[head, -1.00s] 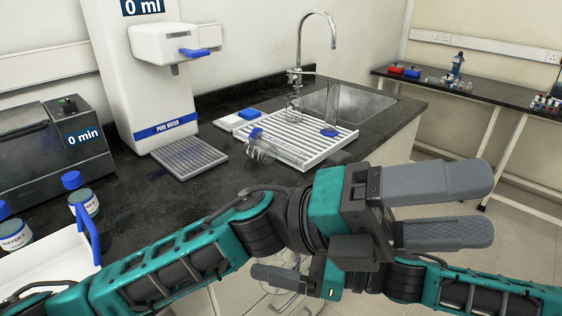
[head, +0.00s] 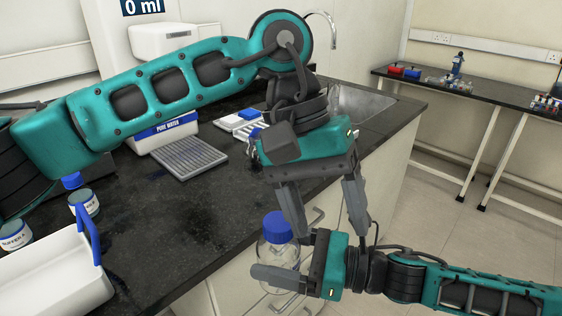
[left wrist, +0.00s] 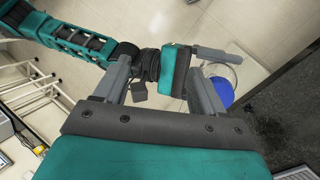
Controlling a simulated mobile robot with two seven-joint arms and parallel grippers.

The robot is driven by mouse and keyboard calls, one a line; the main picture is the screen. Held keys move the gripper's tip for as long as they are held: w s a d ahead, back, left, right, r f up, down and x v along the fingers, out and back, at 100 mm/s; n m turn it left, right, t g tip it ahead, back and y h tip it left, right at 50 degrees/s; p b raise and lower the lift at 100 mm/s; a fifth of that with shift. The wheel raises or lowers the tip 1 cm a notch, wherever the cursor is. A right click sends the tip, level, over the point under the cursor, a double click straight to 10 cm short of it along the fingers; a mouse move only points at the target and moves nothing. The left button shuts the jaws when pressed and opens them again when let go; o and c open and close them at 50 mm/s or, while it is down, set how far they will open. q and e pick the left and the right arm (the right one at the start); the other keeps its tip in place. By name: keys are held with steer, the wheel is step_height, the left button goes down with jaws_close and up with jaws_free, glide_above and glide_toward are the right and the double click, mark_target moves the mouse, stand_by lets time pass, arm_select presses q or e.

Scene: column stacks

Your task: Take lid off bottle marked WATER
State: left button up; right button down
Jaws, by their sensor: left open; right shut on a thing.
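A clear bottle (head: 277,255) with a blue lid (head: 278,226) stands upright in the air in front of the counter. My right gripper (head: 268,271) is shut around the bottle's body below the lid. No WATER marking can be read on it. My left gripper (head: 328,229) is open and empty, pointing down. Its fingers are to the right of the lid, with the nearer finger close beside it. In the left wrist view the blue lid (left wrist: 222,92) lies to the right of my left gripper's fingers (left wrist: 163,78), outside the gap between them.
White labelled bottles (head: 84,203) and a white tray (head: 55,265) with a blue handle stand on the dark counter (head: 185,225) at left. The water dispenser and drying rack are partly hidden by my left arm. Open floor (head: 440,215) lies to the right.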

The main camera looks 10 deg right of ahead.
mark_target(280, 218)
arm_select(q)
steer(key=w+a+r+m+t+y, duration=0.1)
steer(key=w, duration=0.1)
steer(key=w+a+r+m+t+y, duration=0.1)
steer(key=w+a, duration=0.1)
steer(key=w+a+r+m+t+y, duration=0.1)
steer(key=m, duration=0.1)
steer(key=shift+w+a+r+t, duration=0.1)
steer(key=shift+w+a+t, duration=0.05)
steer(key=shift+w+t, duration=0.25)
steer(key=shift+a+f, duration=0.1)
steer(key=shift+f, duration=0.1)
step_height(280, 218, down, 7)
steer(key=shift+f, duration=0.2)
steer(key=shift+c, duration=0.3)
